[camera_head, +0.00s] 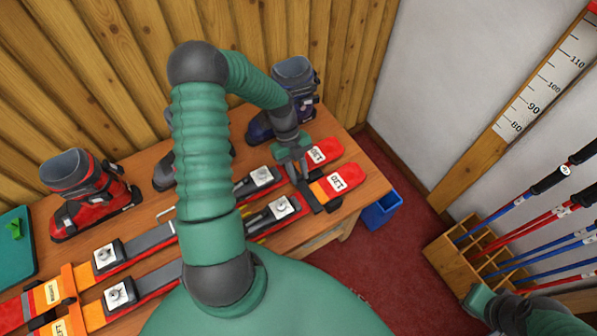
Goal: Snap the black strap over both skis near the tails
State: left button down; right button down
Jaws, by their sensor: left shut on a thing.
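Two red skis lie side by side on the wooden bench (155,198). The far ski (326,151) and the near ski (342,181) show their rounded red ends with white labels at the right. My left gripper (306,180) is at these right ends, reaching down across the skis. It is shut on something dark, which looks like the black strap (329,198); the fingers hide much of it. I cannot tell whether the strap closes around both skis. Part of my right arm (510,312) shows at the lower right corner, away from the skis; its jaws are not clear.
An orange band (72,287) crosses the skis at the left. A red boot (85,195) and a dark blue boot (293,85) stand at the back. A blue bin (381,209) is beyond the bench's right end. A wooden pole rack (455,262) stands at the right.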

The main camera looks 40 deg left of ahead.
dwell(0.3)
pick_arm(q)
jog(key=c, duration=0.6)
grip_release()
notch_tip(320, 180, up, 10)
jog(key=p, duration=0.9)
dwell(0.4)
